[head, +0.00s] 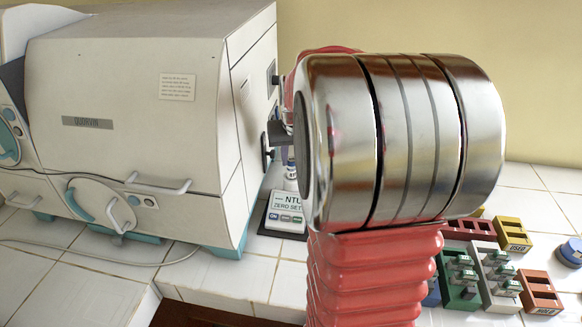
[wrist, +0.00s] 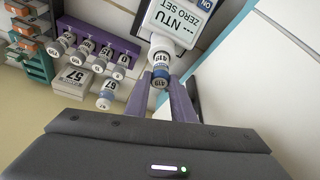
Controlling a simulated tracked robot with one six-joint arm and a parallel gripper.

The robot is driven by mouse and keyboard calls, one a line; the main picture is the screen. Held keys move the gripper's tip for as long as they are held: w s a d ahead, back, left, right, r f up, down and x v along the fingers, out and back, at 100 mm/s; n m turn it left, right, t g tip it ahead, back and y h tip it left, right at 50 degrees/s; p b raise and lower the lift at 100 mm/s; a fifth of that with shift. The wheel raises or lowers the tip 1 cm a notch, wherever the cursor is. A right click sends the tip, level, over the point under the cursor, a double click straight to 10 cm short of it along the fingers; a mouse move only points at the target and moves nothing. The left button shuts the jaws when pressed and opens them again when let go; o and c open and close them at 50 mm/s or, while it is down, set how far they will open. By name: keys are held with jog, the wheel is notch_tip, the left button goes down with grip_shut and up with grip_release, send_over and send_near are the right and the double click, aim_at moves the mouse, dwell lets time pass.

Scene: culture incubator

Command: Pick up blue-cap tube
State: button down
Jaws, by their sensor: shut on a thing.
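The blue-cap tube (wrist: 160,74) is in the wrist view, with a blue band, a white numbered top and a white labelled body. My gripper (wrist: 163,92) is shut on its cap end, one finger on each side. The body reaches toward the NTU meter (wrist: 182,22); I cannot tell whether it is seated there. In the head view, a white tube body (head: 291,178) shows at the back of the meter (head: 287,214), while my arm hides most of my gripper.
Several tubes stand in a purple rack (wrist: 98,34) at the left of the wrist view. Another blue-banded tube (wrist: 107,92) is near it. A large white machine (head: 130,110) is left of the meter. Coloured racks (head: 458,280) stand on the tiled bench at right.

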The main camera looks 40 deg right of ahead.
notch_tip(320, 180, up, 7)
jog(key=shift+f, duration=0.15)
jog(key=shift+a, duration=0.1)
dwell(0.6)
